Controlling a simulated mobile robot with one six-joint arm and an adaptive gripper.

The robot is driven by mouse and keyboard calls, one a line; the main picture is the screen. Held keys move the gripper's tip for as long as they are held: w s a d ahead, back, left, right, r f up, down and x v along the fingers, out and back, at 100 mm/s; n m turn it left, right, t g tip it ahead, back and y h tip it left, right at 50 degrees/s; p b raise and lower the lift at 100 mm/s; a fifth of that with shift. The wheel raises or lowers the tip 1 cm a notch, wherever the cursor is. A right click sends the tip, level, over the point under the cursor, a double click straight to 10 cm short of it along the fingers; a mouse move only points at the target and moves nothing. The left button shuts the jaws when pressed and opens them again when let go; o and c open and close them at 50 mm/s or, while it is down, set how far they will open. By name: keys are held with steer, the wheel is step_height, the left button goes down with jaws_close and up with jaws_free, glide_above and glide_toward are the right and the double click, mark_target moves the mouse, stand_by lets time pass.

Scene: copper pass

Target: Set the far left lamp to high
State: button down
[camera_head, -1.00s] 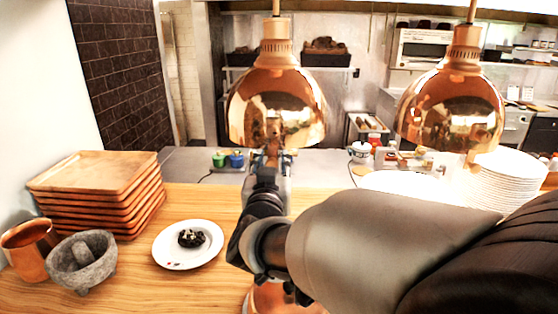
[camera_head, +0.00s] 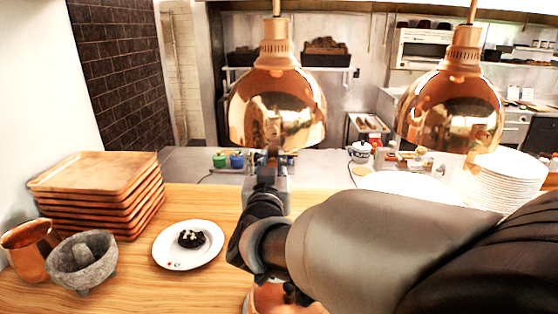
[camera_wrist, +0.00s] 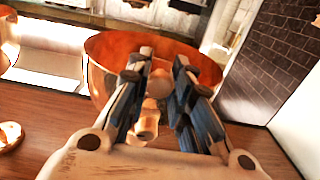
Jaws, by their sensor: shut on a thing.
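Two copper dome lamps hang over the counter; the left lamp (camera_head: 277,105) is near the picture's middle and the right lamp (camera_head: 452,105) is beyond my arm. My gripper (camera_head: 272,158) is raised at the lower rim of the left lamp. In the wrist view, the lamp's open underside (camera_wrist: 105,50) surrounds the fingertips of my gripper (camera_wrist: 163,62), with a pale rounded part between the fingers. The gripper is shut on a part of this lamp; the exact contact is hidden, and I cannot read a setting.
Stacked wooden trays (camera_head: 95,190), a copper mug (camera_head: 30,248), a stone mortar (camera_head: 82,262) and a white plate (camera_head: 205,252) with a dark dessert occupy the counter's left. White plates (camera_head: 508,180) are stacked at right.

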mark_target(272, 130)
step_height(272, 130, up, 9)
steer(key=p, duration=0.6)
steer(key=shift+f, duration=0.15)
steer(key=c, duration=1.8)
jaws_free()
steer(key=o, duration=0.4)
steer(key=shift+f, duration=0.15)
steer(key=shift+s, duration=0.1)
steer(key=s, duration=1.2)
steer(key=shift+a, duration=0.2)
